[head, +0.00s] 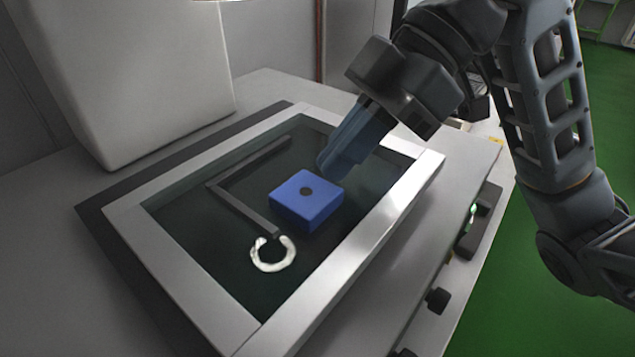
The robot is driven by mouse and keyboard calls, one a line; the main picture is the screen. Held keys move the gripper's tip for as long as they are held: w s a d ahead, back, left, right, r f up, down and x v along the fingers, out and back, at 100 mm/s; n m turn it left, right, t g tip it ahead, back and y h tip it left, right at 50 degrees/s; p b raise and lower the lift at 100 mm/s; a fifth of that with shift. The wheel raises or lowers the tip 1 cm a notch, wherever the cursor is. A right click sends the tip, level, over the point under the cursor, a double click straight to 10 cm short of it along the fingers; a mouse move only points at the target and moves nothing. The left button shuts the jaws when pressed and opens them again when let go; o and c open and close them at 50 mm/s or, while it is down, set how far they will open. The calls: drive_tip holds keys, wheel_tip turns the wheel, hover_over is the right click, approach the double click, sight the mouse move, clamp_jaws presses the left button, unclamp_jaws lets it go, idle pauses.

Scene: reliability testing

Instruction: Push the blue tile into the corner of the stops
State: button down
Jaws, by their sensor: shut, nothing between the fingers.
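The blue tile (307,199) is a square block with a dark round mark on top. It lies on the dark panel inside a pale frame. The stops (242,208) are two dark bars that meet in a corner at the upper left of the tile. Whether the tips touch the tile or panel is unclear.
A white open ring (272,255) lies at the near end of the longer stop. The pale raised frame (385,220) surrounds the panel. A large grey box-shaped body (130,80) stands at the back left. Dark knobs (437,300) line the bench's right side.

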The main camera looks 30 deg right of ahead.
drive_tip(key=shift+s+a, duration=0.25)
drive_tip(key=shift+a, duration=0.55)
drive_tip(key=shift+w+d+r+p, duration=0.1)
drive_tip(key=shift+d+r+p, duration=0.2)
drive_tip(key=shift+r+p, duration=0.35)
drive_tip(key=shift+w+d+r+p, duration=0.1)
drive_tip(key=shift+d+r+p, duration=0.25)
drive_tip(key=shift+r+p, duration=0.25)
drive_tip(key=shift+w+d+r+p, duration=0.1)
drive_tip(key=shift+d+r+p, duration=0.3)
drive_tip(key=shift+r, duration=0.4)
drive_tip(key=shift+a, duration=0.1)
drive_tip(key=shift+w, duration=0.1)
